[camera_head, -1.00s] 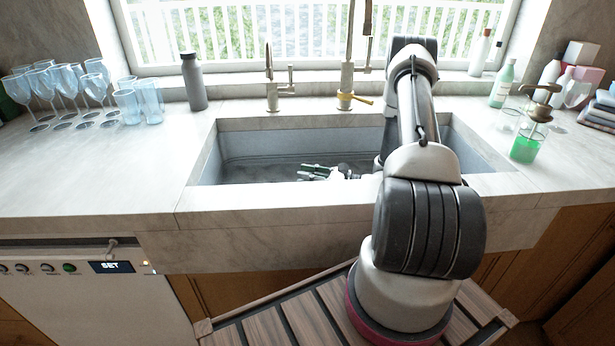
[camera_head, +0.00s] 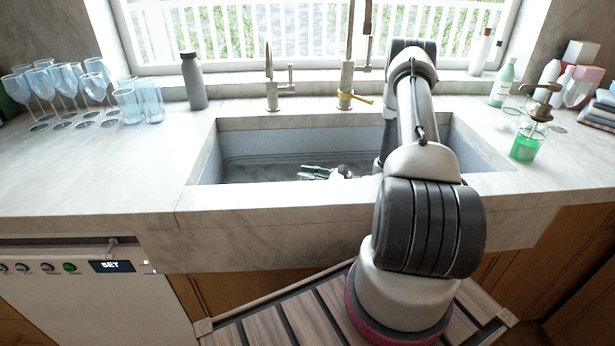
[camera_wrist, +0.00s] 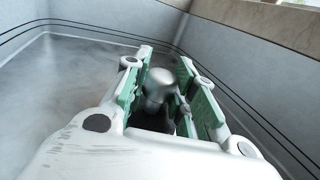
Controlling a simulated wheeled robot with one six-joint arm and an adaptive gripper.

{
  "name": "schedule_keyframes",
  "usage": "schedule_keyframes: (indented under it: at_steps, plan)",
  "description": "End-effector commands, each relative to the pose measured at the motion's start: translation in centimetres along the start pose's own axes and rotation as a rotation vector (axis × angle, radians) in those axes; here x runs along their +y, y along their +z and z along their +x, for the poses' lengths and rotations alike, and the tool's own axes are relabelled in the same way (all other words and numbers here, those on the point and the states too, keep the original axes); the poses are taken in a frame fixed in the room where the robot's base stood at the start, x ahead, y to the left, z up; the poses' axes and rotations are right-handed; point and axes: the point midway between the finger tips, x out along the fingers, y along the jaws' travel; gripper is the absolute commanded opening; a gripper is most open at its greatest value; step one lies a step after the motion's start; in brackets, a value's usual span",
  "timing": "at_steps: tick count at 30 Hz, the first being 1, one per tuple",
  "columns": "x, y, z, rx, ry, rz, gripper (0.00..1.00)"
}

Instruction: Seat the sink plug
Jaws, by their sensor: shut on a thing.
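My gripper (camera_head: 316,172) reaches down into the sink (camera_head: 225,124), and its lower part is hidden behind the front wall in the head view. In the wrist view my gripper (camera_wrist: 163,88) is shut on a metallic, rounded piece that I take to be the sink plug (camera_wrist: 158,80). The plug's knob sits between the green-padded fingers. Below it there is a dark area; I cannot tell whether this is the drain or shadow, nor whether the plug touches the sink floor (camera_wrist: 75,65).
A tap (camera_head: 346,80) and a smaller spout (camera_head: 271,85) stand behind the sink. Several glasses (camera_head: 62,90) and a grey bottle (camera_head: 193,80) stand on the left counter. A green soap dispenser (camera_head: 526,142) stands on the right. The sink's left part is clear.

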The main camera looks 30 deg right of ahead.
Motion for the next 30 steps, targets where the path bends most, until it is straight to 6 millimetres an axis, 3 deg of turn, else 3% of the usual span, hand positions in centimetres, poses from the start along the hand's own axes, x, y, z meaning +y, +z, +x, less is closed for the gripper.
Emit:
schedule_keyframes:
  at_steps: [17,18,22,30]
  plan:
    - [0.0,-1.5,0.0,0.0,0.0,-0.001,0.02]
    - [0.0,-1.5,0.0,0.0,0.0,-0.001,0.28]
    - [0.0,-1.5,0.0,0.0,0.0,-0.001,0.51]
    - [0.0,-1.5,0.0,0.0,0.0,0.0,0.51]
